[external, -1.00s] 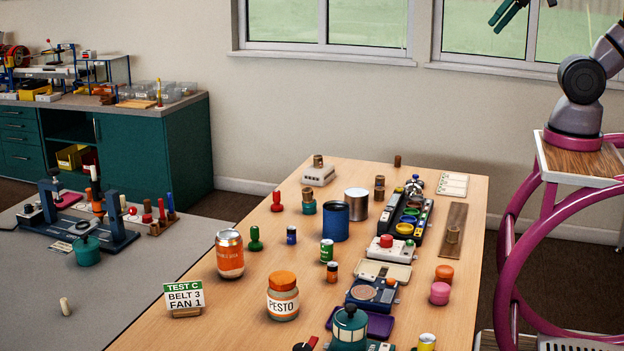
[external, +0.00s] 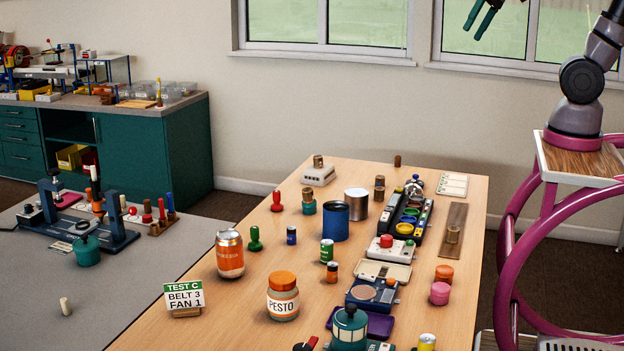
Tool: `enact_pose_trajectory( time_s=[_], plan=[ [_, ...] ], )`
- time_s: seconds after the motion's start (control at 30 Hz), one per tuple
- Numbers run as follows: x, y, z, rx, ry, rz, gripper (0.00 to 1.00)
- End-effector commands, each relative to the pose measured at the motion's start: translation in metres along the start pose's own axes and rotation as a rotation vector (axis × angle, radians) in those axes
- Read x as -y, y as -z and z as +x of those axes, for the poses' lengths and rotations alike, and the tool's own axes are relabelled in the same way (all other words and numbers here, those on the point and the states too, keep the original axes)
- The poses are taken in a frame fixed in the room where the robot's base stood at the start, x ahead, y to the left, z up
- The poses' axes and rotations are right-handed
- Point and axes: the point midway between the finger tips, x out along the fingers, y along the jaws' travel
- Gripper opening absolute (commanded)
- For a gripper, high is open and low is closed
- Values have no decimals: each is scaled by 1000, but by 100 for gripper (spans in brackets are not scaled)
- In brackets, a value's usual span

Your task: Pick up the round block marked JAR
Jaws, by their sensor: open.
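My gripper (external: 472,32) is high at the top right of the external view, in front of the window. Its two dark green fingers are apart with nothing between them, far above and away from the table. No marking JAR can be read on any block from here. Small round pieces stand on the wooden table (external: 215,330): an orange one (external: 444,273) and a pink one (external: 440,293) at its right edge, a small orange one (external: 332,272), and small brown cylinders, one at the back (external: 397,160). I cannot tell which is the JAR block.
A jar labelled PESTO (external: 283,297), an orange can (external: 230,254), a blue cylinder (external: 335,222) and a metal can (external: 356,204) stand on the table. A long dark tray (external: 425,225) and small devices crowd its right half. A TEST C sign (external: 184,298) stands front left.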

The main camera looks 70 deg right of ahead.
Motion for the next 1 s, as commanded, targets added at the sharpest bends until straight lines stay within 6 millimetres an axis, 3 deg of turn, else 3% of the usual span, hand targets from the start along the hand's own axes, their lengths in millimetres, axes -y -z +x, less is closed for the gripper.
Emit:
enact_pose_trajectory(
  time_s=[0.23,0.47,0.7,1.0],
  plan=[
    [-1,56,70,195,-6,236,77],
    [-19,101,145,357,18,466,77],
    [-57,137,233,510,70,722,77],
    [-127,156,351,676,170,1066,77]
  ],
)
